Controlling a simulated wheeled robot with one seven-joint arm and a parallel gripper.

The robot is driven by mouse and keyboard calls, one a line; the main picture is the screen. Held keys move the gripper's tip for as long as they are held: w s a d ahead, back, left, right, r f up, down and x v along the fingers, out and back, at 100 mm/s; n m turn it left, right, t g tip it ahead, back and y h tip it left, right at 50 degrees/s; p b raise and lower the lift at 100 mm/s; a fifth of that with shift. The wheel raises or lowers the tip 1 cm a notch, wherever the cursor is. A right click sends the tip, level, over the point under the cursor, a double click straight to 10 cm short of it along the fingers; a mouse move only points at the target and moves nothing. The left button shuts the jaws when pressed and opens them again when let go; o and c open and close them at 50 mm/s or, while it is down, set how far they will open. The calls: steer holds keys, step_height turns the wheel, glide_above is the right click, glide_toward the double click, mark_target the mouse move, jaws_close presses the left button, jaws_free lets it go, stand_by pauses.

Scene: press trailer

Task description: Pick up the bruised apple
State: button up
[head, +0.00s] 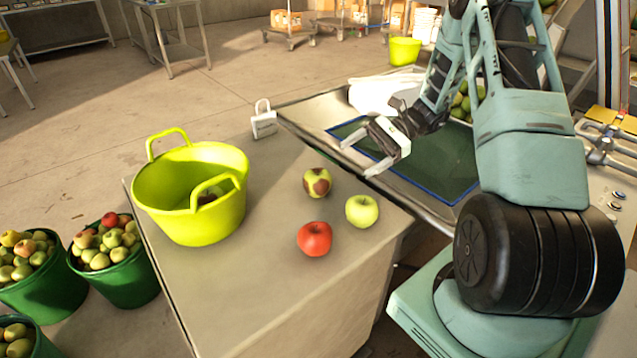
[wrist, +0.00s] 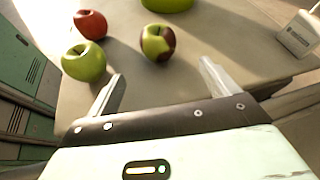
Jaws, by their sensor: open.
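The bruised apple (head: 317,182) is yellow-green with dark brown-red patches. It sits on the table top, behind a red apple (head: 314,239) and a pale green apple (head: 362,210). In the wrist view the bruised apple (wrist: 157,42) lies ahead of my gripper, between the lines of the two fingers and apart from them. The red apple (wrist: 90,24) and the green apple (wrist: 84,62) show to its left there. My gripper (head: 354,158) is open and empty, up and to the right of the bruised apple in the head view. The wrist view also shows my gripper (wrist: 160,88) with its fingers spread.
A yellow-green tub (head: 190,222) with handles stands on the table's left, with something reddish inside. A small white padlock-shaped object (head: 263,124) stands at the back edge. Green buckets of apples (head: 117,279) stand on the floor at left. The table front is clear.

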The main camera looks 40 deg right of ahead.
mark_target(318, 182)
steer(key=x, duration=0.7)
steer(key=shift+r+p+x, duration=0.2)
steer(key=shift+p+x, duration=0.3)
steer(key=shift+x, duration=2.25)
steer(key=shift+s, duration=0.1)
steer(key=c, duration=1.1)
steer(key=shift+c, duration=0.2)
step_height(318, 182, up, 10)
steer(key=shift+r, duration=0.1)
